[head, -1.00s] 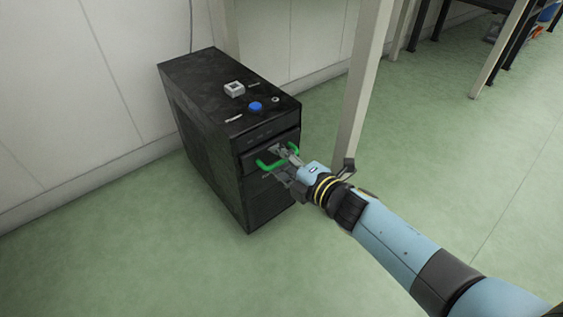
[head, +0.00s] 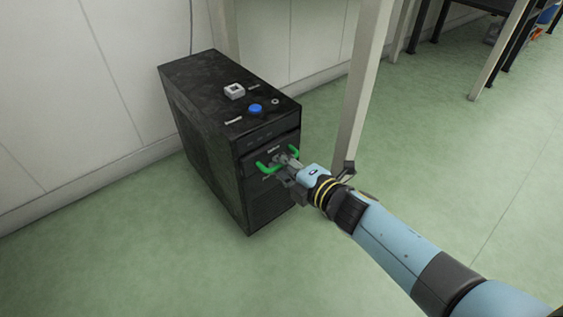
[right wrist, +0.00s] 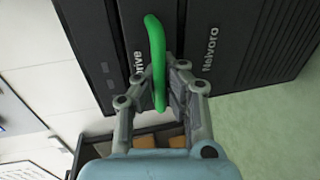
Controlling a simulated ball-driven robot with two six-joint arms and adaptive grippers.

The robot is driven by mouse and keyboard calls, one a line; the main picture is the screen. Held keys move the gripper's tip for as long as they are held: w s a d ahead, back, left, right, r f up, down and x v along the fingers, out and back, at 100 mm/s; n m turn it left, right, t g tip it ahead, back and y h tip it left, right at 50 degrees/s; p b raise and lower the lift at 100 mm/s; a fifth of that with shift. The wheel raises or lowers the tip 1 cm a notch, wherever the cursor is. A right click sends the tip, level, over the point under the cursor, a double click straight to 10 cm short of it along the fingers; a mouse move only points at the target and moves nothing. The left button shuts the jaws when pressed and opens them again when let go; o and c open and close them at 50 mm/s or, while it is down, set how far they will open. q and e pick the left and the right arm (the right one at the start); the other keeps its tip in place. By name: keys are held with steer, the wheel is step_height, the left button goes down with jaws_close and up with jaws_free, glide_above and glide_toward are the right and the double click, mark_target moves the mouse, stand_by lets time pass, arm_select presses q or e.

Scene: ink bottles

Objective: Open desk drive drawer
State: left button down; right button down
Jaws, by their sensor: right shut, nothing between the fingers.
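The drive drawer (head: 248,163) is in the upper front of a black desk drive unit (head: 205,95) on the floor. A green handle (head: 266,167) crosses the drawer front, and no gap shows around the drawer. My right gripper (head: 281,160) is at the middle of the handle with its fingers drawn together. In the right wrist view the green handle (right wrist: 157,50) runs up past the gripper's fingers, over the drawer front (right wrist: 115,45). The gripper is shut, with nothing held between the fingers. My left gripper is not in view.
A pale table leg (head: 360,95) stands close to the right, near my arm. The white wall (head: 70,100) is behind. Green floor is clear in front.

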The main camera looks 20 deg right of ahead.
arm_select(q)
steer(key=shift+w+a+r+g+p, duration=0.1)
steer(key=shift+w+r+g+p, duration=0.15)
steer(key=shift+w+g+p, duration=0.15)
arm_select(e)
steer(key=f+v, duration=0.2)
steer(key=v, duration=0.9)
steer(key=shift+s+f, duration=0.2)
steer(key=shift+s, duration=0.15)
steer(key=c, duration=2)
jaws_free()
steer(key=shift+d, duration=0.1)
steer(key=shift+c, duration=0.2)
steer(key=o, duration=0.7)
steer(key=shift+c, duration=0.2)
steer(key=v, duration=1.2)
